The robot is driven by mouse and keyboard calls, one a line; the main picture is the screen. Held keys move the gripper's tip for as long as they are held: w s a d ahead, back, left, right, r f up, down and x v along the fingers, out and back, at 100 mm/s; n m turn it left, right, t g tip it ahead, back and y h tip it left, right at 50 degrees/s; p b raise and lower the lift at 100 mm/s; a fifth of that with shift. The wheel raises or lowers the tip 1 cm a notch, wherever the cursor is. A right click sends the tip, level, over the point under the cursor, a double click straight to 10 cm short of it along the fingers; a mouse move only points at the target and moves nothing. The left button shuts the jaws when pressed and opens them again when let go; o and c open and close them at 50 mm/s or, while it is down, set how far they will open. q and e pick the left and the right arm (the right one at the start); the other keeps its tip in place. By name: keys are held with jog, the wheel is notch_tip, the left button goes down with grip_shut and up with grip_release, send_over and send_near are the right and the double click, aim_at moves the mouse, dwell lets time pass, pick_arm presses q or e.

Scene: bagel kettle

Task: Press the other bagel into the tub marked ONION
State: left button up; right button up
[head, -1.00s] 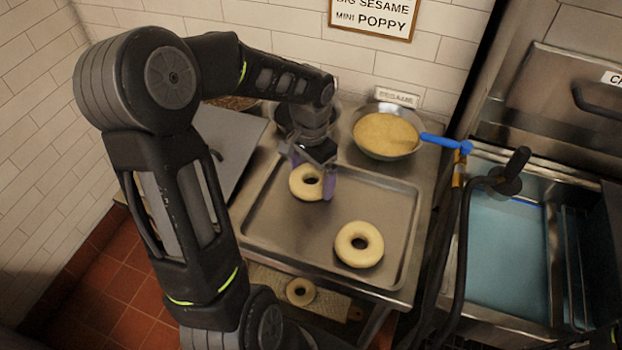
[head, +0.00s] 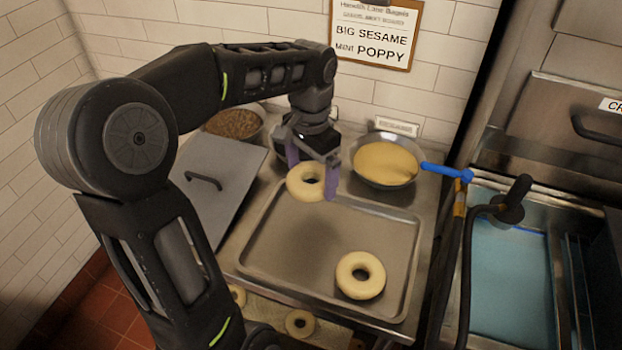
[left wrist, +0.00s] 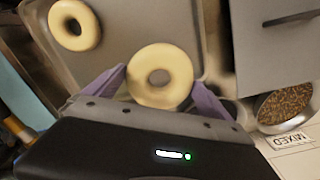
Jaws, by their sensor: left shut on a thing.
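My left gripper (head: 313,180) is shut on a pale ring bagel (head: 304,188), one purple finger on each side. It holds the bagel above the back part of the metal tray (head: 265,262). The held bagel also shows between the fingers in the left wrist view (left wrist: 160,77). A second pale bagel (head: 361,275) lies flat on the tray at the front right. I can read no ONION label. A tub behind my left gripper is mostly hidden and its label is not visible. My right gripper is not in view.
A bowl of pale seeds (head: 386,161) with a blue-handled tool stands by a SESAME label (head: 397,127). A grey lid (head: 208,190) lies left. A wall sign (head: 374,35) reads BIG SESAME, MINI POPPY. Smaller rings lie below.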

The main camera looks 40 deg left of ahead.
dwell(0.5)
pick_arm(q)
jog(key=w+d+f+n, duration=0.2)
jog(key=w+d+f, duration=0.1)
jog(key=w+d, duration=0.8)
jog(key=d, duration=0.4)
